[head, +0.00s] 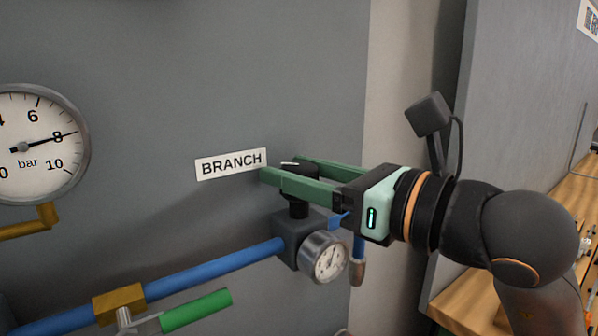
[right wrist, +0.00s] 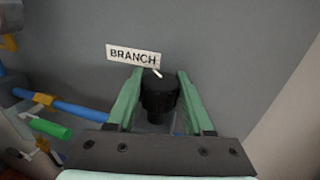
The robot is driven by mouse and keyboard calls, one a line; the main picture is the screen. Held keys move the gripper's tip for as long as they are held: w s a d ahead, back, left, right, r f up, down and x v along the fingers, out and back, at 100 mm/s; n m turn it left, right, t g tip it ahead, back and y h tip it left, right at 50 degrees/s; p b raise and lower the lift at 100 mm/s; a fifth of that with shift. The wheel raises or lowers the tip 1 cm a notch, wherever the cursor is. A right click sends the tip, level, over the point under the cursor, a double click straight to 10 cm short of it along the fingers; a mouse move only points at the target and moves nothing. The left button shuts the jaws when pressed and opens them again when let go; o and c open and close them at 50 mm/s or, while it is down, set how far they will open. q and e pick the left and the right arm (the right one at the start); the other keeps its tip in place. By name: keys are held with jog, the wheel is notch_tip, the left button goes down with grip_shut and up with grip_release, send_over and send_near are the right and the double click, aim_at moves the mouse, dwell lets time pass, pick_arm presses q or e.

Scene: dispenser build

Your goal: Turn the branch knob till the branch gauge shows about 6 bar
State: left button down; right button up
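The black branch knob (head: 299,187) stands on top of a dark regulator body (head: 290,236), just right of and below the BRANCH label (head: 231,163). My right gripper (head: 285,172) has its green fingers on either side of the knob, closed against it. In the right wrist view the knob (right wrist: 160,97) fills the space between the fingers, and a white mark shows on its top. The small branch gauge (head: 328,257) sits on the front of the regulator. Its dial faces obliquely and its numbers are too small to read. My left gripper is not in view.
A large gauge (head: 37,145) at the left edge reads about 8 bar. A blue pipe (head: 215,267) runs left from the regulator, with a brass fitting (head: 118,302) and a green handle (head: 195,311) below it. A wooden shelf (head: 465,300) lies at the lower right.

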jog(key=o, duration=0.4)
jog(key=shift+o, duration=0.2)
jog(key=shift+s+d, duration=0.15)
jog(key=shift+d, duration=0.1)
jog(key=b+v, duration=0.2)
jog(key=v, duration=1)
jog(key=shift+a, duration=0.1)
